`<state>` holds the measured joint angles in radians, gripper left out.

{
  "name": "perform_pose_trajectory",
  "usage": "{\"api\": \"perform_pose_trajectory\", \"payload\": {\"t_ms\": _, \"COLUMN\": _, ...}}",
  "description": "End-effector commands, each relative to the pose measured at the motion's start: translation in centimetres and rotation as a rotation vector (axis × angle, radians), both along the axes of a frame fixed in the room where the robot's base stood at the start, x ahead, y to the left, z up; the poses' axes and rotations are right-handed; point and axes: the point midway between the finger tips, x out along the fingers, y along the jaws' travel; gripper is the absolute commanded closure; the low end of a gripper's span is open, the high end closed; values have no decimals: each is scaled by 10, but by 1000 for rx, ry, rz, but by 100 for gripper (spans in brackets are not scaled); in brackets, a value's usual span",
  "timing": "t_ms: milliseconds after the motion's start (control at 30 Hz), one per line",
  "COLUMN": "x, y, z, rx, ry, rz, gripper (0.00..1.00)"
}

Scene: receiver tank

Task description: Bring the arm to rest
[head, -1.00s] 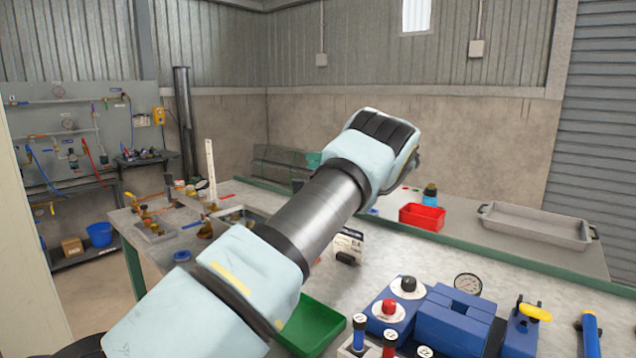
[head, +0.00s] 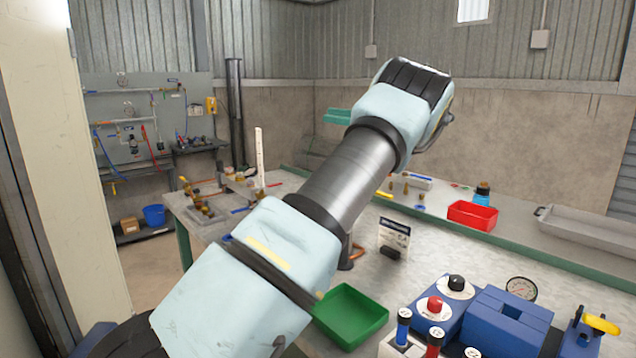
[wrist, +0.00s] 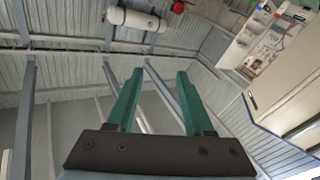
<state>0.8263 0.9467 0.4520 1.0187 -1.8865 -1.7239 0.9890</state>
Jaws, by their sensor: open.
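My arm reaches up and across the middle of the head view, over the workbench (head: 430,265). My gripper shows in the wrist view (wrist: 156,95) as two green fingers standing apart with nothing between them. In the head view, a green piece of it (head: 337,116) shows at the left of the wrist, and the rest is hidden behind the wrist. The wrist view looks up past the fingers to the ceiling and upper walls.
A green tray (head: 350,318), a blue unit with knobs (head: 495,320) and a gauge (head: 521,288) stand on the bench below the arm. A red bin (head: 472,215) and grey tray (head: 588,232) lie farther back. The air around the wrist looks clear.

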Motion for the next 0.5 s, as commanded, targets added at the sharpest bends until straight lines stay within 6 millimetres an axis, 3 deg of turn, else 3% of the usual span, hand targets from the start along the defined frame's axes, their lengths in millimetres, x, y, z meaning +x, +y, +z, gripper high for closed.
{"api": "perform_pose_trajectory", "payload": {"t_ms": 33, "x": 20, "y": 28, "z": 11, "rx": 22, "ry": -9, "rz": -66, "gripper": 48}}
{"api": "perform_pose_trajectory", "payload": {"t_ms": 100, "x": 46, "y": 52, "z": 20, "rx": 46, "ry": -12, "rz": -189, "gripper": 48}}
{"api": "perform_pose_trajectory", "payload": {"t_ms": 200, "x": 75, "y": 79, "z": 23, "rx": 59, "ry": 14, "rz": -372, "gripper": 48}}
{"api": "perform_pose_trajectory", "payload": {"t_ms": 300, "x": 94, "y": 96, "z": 14, "rx": 44, "ry": 73, "rz": -560, "gripper": 48}}
{"api": "perform_pose_trajectory", "payload": {"t_ms": 400, "x": 99, "y": 104, "z": -6, "rx": 1, "ry": 162, "rz": -746, "gripper": 48}}
{"api": "perform_pose_trajectory", "payload": {"t_ms": 500, "x": 87, "y": 105, "z": -38, "rx": -72, "ry": 282, "rz": -920, "gripper": 48}}
